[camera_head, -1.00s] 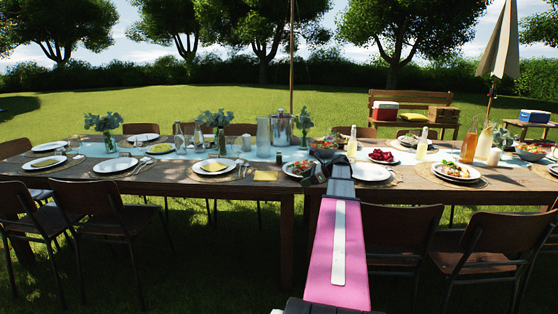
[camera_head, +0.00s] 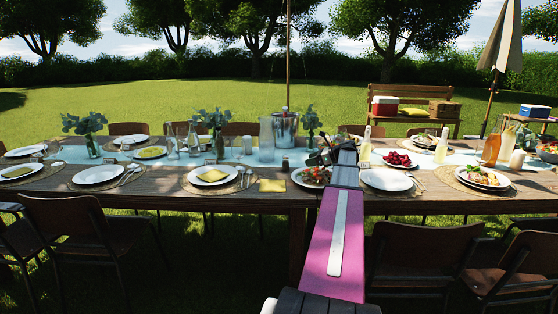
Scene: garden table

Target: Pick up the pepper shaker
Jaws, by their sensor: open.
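A small dark shaker (camera_head: 285,162), which looks like the pepper shaker, stands on the table runner in front of the metal ice bucket. It is too small to make out in detail. My gripper (camera_head: 320,157) is at the far end of my pink arm, over the table and to the right of the shaker. It is apart from the shaker and appears empty. Its jaws are open, though small and dark in this view. A plate of salad (camera_head: 314,177) lies just below and in front of my gripper.
The metal bucket (camera_head: 285,130) and a glass pitcher (camera_head: 266,140) stand behind the shaker. A clear bottle (camera_head: 365,145) stands right of my gripper. A yellow napkin (camera_head: 272,185) lies at the table's front edge. Chairs line the near side, including one (camera_head: 420,256) right of my arm.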

